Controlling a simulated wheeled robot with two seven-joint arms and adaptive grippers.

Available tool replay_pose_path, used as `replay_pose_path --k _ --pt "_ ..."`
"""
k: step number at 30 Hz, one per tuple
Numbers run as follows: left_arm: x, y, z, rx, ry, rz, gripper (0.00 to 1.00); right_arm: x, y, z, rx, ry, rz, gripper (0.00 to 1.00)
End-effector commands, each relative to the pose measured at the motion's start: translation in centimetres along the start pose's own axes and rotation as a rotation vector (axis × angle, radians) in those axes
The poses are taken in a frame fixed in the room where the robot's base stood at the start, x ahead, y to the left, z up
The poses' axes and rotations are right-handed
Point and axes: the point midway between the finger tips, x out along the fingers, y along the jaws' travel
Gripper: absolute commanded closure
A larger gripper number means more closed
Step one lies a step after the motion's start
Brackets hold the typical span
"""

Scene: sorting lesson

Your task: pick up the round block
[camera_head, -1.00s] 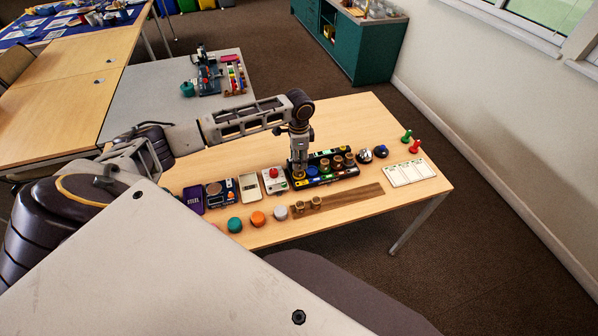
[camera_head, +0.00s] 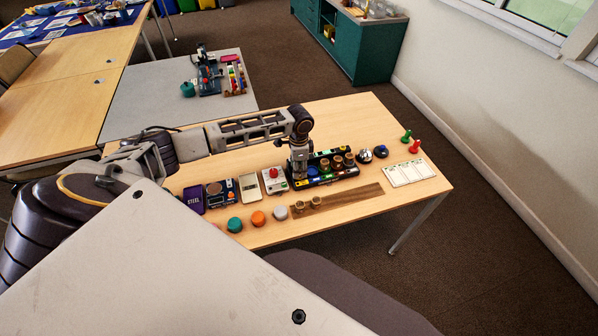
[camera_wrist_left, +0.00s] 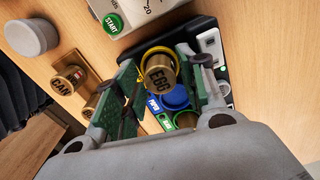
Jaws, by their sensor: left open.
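A brass round block marked EGG (camera_wrist_left: 160,76) stands on the black tray in the left wrist view, inside a yellow ring. My left gripper (camera_wrist_left: 157,62) is open, with a green-padded finger on either side of the block. I cannot tell whether either finger touches it. In the head view, my left gripper (camera_head: 299,176) points down at the left end of the black tray (camera_head: 340,175) and hides this block. More brass round blocks (camera_head: 337,162) stand on the tray. My right gripper is out of view.
Left of the tray is a white device with a red button (camera_head: 274,180). A wooden strip (camera_head: 350,197) with two brass pieces lies in front, beside green (camera_head: 235,225), orange (camera_head: 258,218) and white (camera_head: 281,212) round pieces. A white card (camera_head: 410,172) lies right.

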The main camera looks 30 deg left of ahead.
Motion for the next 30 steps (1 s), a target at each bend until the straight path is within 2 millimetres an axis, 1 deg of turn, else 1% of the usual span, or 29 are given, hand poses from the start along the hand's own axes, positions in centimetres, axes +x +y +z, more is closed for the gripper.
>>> replay_pose_path --k 8,14,15,25,30 --pt "0.0 0.0 0.0 0.0 0.0 0.0 0.59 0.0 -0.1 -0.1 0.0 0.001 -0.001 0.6" --pt "0.0 0.0 0.0 0.0 0.0 0.0 0.85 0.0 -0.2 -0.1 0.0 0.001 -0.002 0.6" --pt "0.0 0.0 0.0 0.0 0.0 0.0 0.86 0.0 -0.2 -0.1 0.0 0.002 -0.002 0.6" --pt "-0.2 0.0 0.0 0.0 0.0 0.0 0.86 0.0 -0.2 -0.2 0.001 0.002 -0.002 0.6" --pt "-1.1 0.0 0.0 -0.001 0.001 0.0 0.86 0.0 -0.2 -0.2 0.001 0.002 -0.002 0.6"
